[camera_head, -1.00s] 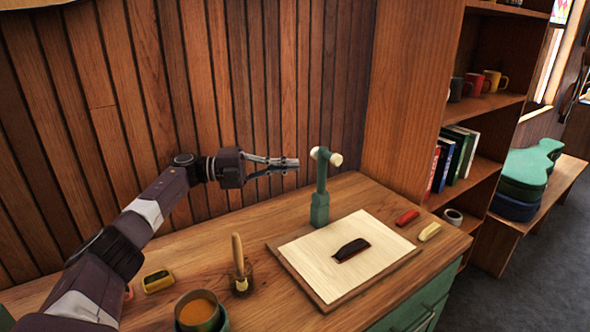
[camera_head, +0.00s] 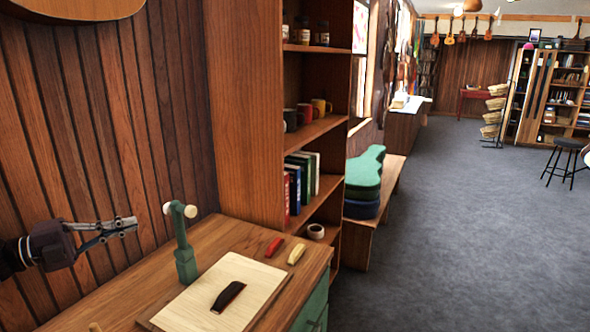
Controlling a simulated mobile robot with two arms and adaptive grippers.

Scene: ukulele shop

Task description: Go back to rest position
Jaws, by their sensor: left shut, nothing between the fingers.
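My left gripper (camera_head: 128,226) is at the left of the head view, in front of the wood-plank wall. Its fingers are shut and hold nothing. It is above the workbench (camera_head: 117,297), to the left of a green upright tool with a cream-tipped head (camera_head: 184,262), and apart from it. My right gripper is not in view.
On the bench are a pale board (camera_head: 252,280) with a dark object (camera_head: 228,296) on it, a red item (camera_head: 274,247) and a cream item (camera_head: 297,254). A shelf (camera_head: 245,120) stands behind. A bench with green and blue cases (camera_head: 364,174) is beyond. Open carpet (camera_head: 440,220) lies to the right.

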